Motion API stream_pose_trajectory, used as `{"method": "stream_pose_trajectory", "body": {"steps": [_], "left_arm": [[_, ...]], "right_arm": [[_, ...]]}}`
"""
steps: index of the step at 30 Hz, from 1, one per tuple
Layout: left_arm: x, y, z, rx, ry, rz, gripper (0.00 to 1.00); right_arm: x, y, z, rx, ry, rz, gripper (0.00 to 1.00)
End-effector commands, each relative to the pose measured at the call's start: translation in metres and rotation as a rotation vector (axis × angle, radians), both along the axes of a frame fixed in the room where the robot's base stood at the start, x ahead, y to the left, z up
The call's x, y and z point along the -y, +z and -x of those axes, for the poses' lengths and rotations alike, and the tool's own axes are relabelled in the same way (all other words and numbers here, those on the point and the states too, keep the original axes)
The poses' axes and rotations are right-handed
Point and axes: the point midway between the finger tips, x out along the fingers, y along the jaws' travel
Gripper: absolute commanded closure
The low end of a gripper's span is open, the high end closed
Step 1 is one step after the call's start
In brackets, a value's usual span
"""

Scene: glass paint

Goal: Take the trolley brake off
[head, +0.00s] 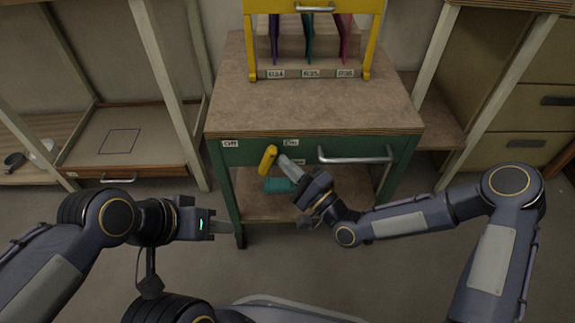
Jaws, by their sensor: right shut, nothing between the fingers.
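The trolley (311,100) has a brown top and a green front frame. A yellow brake lever (268,159) sits on its front, between an "Off" label (231,143) at the left and an "On" label (292,143) at the right. The lever's upper end leans a little right, towards "On". My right gripper (284,162) is shut and empty, with its tip just right of the lever; I cannot tell whether they touch. My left gripper (228,227) is low in front of the trolley's left leg, away from the lever; its finger opening cannot be made out.
A metal handle (355,155) is on the trolley front, right of the lever. A teal item (279,185) is on the lower shelf. A yellow rack (252,50) with files stands on top at the back. Shelving (125,178) is at left, drawers (530,122) at right.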

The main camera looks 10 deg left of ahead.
Motion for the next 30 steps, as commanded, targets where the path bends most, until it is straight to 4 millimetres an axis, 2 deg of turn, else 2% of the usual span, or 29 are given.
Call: {"method": "stream_pose_trajectory", "body": {"steps": [20, 30], "left_arm": [[0.0, 0.01, 0.0, 0.0, 0.0, 0.0, 0.68], [0.0, 0.029, 0.0, 0.0, 0.0, 0.0, 0.68]], "right_arm": [[-0.002, 0.005, 0.001, 0.022, 0.001, 0.077, 1.0], [-0.008, 0.017, 0.003, 0.061, 0.002, 0.209, 1.0]]}}
